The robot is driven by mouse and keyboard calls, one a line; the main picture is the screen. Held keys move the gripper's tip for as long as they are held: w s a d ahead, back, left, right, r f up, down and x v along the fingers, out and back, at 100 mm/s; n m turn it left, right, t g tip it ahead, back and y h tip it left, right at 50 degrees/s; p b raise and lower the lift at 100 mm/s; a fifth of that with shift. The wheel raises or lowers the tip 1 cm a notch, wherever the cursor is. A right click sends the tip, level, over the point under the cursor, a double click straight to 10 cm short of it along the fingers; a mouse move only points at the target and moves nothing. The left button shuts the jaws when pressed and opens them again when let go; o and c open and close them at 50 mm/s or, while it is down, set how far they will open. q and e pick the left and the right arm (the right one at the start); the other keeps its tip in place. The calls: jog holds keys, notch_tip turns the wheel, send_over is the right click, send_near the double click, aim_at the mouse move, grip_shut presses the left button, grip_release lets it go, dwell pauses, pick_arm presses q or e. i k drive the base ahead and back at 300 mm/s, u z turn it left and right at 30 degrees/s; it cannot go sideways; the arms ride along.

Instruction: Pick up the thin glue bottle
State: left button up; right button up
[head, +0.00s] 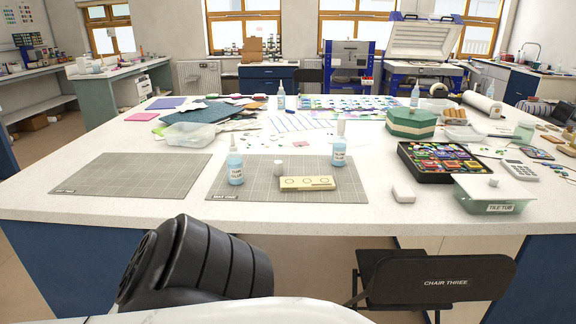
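Two pale blue glue-type bottles with white caps stand on the right cutting mat (262,184). One bottle (236,170) is at the mat's left side, with a label whose words are too small to read surely. The other bottle (339,154) is at the mat's back right, also labelled too small to read. I cannot tell for sure which is the thin glue. Neither of my grippers is in view. A dark link of my arm shows at the bottom left, in front of the table.
A cream block (307,184) and a small white cap-like piece (279,168) lie between the bottles. A white block (403,195), a tile tub (494,196) and a tray of coloured tiles (440,163) are to the right. Chair three (440,281) stands in front. The left mat (131,175) is bare.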

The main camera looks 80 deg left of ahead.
aim_at(234, 158)
jog(key=k, duration=0.95)
jog(key=u, duration=0.3)
